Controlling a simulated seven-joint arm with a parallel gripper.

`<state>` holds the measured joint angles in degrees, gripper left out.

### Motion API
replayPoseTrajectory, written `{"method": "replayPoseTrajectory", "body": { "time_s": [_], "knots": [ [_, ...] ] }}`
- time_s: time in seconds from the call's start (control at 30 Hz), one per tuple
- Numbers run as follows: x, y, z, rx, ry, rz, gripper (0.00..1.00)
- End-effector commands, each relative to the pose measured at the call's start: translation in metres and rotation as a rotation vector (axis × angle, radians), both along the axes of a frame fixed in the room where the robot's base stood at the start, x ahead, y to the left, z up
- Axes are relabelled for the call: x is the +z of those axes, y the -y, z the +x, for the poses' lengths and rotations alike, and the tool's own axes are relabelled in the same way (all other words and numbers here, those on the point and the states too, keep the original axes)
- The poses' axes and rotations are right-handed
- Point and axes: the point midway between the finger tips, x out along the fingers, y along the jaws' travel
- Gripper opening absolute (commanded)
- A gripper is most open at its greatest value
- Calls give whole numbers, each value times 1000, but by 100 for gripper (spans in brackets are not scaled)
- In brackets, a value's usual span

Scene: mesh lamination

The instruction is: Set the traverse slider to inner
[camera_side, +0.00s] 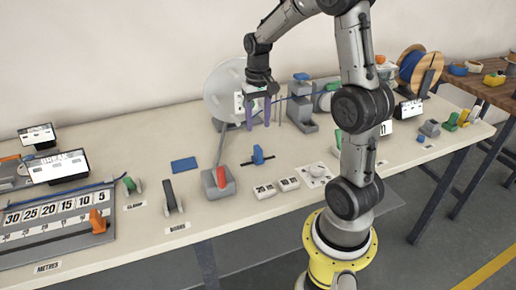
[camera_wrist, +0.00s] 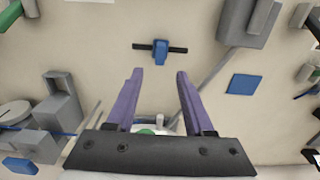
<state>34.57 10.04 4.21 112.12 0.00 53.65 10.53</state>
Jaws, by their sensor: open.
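A small blue slider knob (camera_side: 258,155) sits on a short dark bar (camera_side: 271,156) on the bench; I take it to be the traverse slider, though no label on it is readable. In the wrist view the knob (camera_wrist: 160,50) is about midway along the bar (camera_wrist: 178,49), with bar showing on both sides. My gripper (camera_side: 258,127) has two purple fingers, pointing down, open and empty above and behind the knob. In the wrist view the gripper (camera_wrist: 159,72) has its fingertips spread wider than the knob, apart from it.
A grey box with a red lever (camera_side: 221,178) stands left of the slider, with a grey rod rising behind it. A blue pad (camera_side: 184,165) lies further left. White counter blocks (camera_side: 289,184) are in front. A large grey disc (camera_side: 228,92) and a grey machine (camera_side: 301,108) stand behind.

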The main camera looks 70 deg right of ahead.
Motion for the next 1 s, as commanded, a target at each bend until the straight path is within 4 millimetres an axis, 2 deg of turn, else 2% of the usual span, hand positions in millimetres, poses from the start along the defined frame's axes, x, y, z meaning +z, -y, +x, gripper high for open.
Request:
{"method": "replayPoseTrajectory", "body": {
  "time_s": [0.03,0.3,0.5,0.7,0.97,1.0],
  "knots": [
    [-12,-1,-1,1,-6,4,52],
    [-64,-1,-1,1,-6,4,52],
    [-90,-1,0,1,-2,2,52],
    [-100,-1,0,1,-1,1,52],
    [-101,-1,0,1,0,0,52],
    [-101,-1,0,1,0,0,45]
  ]
}}
